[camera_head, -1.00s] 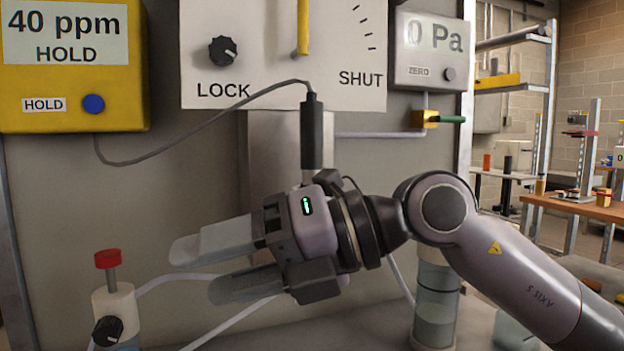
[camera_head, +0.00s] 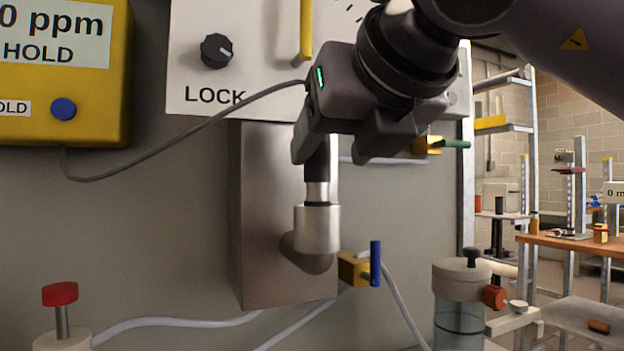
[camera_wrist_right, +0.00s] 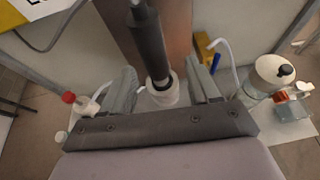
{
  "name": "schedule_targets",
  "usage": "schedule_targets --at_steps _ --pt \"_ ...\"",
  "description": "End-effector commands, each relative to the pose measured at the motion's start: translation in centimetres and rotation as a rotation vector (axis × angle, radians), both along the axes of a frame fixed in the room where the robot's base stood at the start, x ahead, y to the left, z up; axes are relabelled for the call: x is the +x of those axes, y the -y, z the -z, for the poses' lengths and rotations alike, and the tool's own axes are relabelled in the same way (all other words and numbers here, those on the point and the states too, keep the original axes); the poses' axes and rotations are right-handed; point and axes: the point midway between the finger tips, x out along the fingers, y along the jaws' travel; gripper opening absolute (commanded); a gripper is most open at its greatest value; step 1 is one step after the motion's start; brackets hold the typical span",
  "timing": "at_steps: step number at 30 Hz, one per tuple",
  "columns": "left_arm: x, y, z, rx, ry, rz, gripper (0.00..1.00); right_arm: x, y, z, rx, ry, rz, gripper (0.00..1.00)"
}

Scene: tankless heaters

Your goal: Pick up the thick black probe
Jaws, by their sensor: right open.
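The thick black probe (camera_head: 317,166) stands upright with its silver lower end in a pale round holder (camera_head: 317,228) on the wall fixture. A thin grey cable runs from its top to the yellow meter. My right gripper (camera_head: 334,150) is open and hides the upper part of the probe in the head view. In the right wrist view the probe (camera_wrist_right: 150,45) rises between the two spread fingers of the gripper (camera_wrist_right: 162,82), with a visible gap to each. My left gripper is not in view.
The yellow meter (camera_head: 122,90) hangs at left, beside a white panel (camera_head: 205,85) with a black knob. A yellow valve with a blue handle (camera_head: 375,264) sits just right of the holder. A lidded jar (camera_head: 460,310) and a red-capped bottle (camera_head: 60,293) stand below.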

Motion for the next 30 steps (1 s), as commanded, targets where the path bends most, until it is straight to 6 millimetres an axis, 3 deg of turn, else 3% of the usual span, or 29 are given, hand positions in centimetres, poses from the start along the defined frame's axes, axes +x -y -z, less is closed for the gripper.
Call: schedule_targets --at_steps 13,23,28,30 --pt "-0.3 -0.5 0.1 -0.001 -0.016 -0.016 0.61 5.0 -2.3 2.1 -0.001 -0.005 -0.003 0.61" --pt "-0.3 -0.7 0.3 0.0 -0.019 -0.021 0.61 5.7 -2.5 2.4 -0.001 -0.004 -0.004 0.61" --pt "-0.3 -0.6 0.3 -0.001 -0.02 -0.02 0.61 5.7 -2.5 2.4 -0.001 -0.004 -0.004 0.06" --pt "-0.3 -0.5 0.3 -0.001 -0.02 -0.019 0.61 5.6 -2.5 2.4 0.0 -0.003 -0.004 0.01"
